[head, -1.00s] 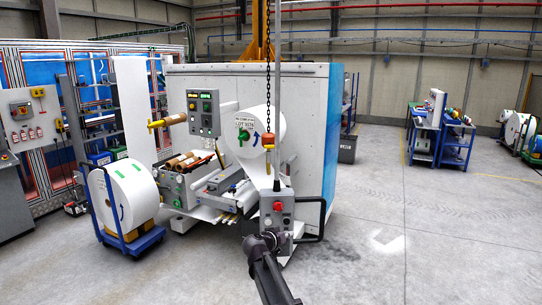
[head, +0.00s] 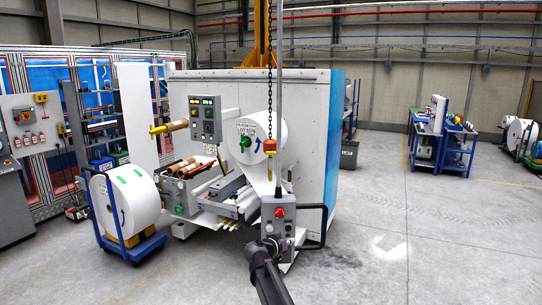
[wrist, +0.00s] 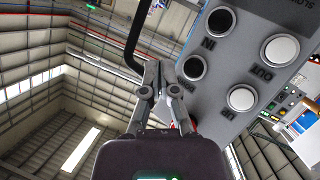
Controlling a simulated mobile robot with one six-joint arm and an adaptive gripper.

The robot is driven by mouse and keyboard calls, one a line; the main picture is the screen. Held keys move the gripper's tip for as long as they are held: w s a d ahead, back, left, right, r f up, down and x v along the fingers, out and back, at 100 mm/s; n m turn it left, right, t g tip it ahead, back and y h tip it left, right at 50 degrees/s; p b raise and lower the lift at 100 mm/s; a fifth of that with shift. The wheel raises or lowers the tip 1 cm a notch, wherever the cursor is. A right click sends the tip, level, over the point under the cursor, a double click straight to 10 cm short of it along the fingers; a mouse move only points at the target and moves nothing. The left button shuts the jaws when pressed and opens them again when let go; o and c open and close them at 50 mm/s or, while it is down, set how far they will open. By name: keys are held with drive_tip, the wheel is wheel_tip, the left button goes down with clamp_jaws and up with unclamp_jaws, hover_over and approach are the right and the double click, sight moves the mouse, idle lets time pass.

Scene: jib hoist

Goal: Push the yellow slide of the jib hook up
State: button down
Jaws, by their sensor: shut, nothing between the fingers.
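The jib hook (head: 269,146) hangs on a dark chain in the head view, an orange-red body in front of the white roll. A small yellow piece (head: 268,167) shows just under it; I cannot tell its exact shape or position on the hook. A grey control box (head: 278,226) with a red button stands upright below the hook. My gripper (head: 270,246) is low in front of this box, below the hook and apart from it. In the wrist view my gripper (wrist: 164,88) is shut and empty, close to the box's button face (wrist: 232,72). The hook is not seen there.
The box has a dark side handle (head: 322,222) and a thin upright pole (head: 279,80) above it. The white machine (head: 310,135) stands behind. A roll on a blue cart (head: 131,245) is at left.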

drive_tip(key=s+d+f+g+y+b, duration=0.2)
drive_tip(key=s+d+f+g+b, duration=0.1)
drive_tip(key=s+f, duration=0.5)
drive_tip(key=s+d+f+g+y+b, duration=0.2)
drive_tip(key=s+d+f+g+b, duration=0.15)
drive_tip(key=s+f, duration=0.45)
drive_tip(key=s+a+f+n+g+y+b, duration=0.1)
drive_tip(key=s+a+f+g+y+b, duration=0.1)
drive_tip(key=s, duration=0.5)
drive_tip(key=s+a+f+n+g+y+b, duration=0.2)
drive_tip(key=s+f+y+b, duration=0.1)
drive_tip(key=s+f, duration=0.4)
drive_tip(key=shift+s+a+n+y+b, duration=0.2)
drive_tip(key=shift+s+n+y+b, duration=0.15)
drive_tip(key=shift+y, duration=0.35)
drive_tip(key=shift+f, duration=0.1)
